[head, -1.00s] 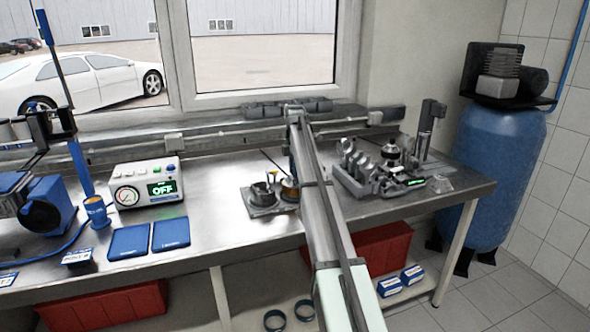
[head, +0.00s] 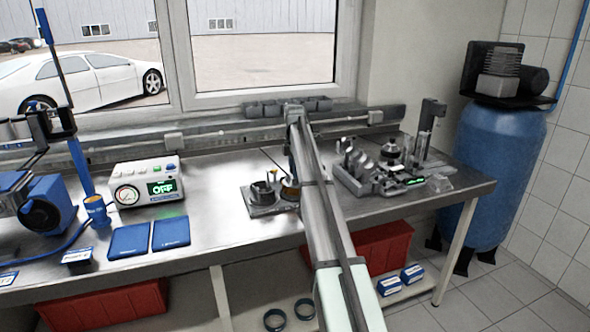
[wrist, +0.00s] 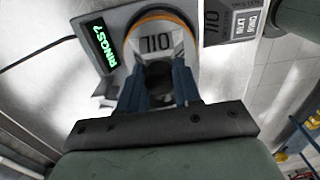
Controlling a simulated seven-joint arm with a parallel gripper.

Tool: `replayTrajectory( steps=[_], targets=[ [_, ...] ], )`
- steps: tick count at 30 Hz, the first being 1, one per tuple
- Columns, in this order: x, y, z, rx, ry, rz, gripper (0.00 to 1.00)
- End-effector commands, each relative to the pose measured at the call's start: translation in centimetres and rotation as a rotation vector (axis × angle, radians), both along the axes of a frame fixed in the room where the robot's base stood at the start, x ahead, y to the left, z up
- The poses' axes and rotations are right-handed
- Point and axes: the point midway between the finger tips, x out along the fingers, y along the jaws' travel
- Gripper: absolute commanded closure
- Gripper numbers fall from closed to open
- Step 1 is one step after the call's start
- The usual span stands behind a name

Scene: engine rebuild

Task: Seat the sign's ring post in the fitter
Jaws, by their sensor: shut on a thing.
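In the wrist view my gripper (wrist: 159,80) has its blue fingers closed around a dark round piece, mostly hidden between them. Just beyond the fingertips is a pale face marked "OIL" (wrist: 156,43), framed by an orange ring (wrist: 150,17). Whether that face belongs to the held piece I cannot tell. Beside it on the left is a grey unit with a green "RINGS?" display (wrist: 101,46). A lettered sign panel (wrist: 236,22) lies to the right. The sign's post and the fitter's opening cannot be made out. In the head view my arm hides most of the gripper.
In the head view a grey plate with a cup (head: 262,196) sits left of my arm. A grey engine fixture (head: 385,175) stands to the right. Two blue pads (head: 150,237) and a gauge box (head: 147,183) are on the left. Bench between box and plate is clear.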

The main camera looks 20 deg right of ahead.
Motion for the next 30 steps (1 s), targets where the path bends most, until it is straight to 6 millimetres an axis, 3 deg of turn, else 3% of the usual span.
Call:
replayTrajectory(
  steps=[30],
  targets=[
    [0.0, 0.0, -1.1, 0.0, 0.0, 0.0, 1.0]
  ],
)
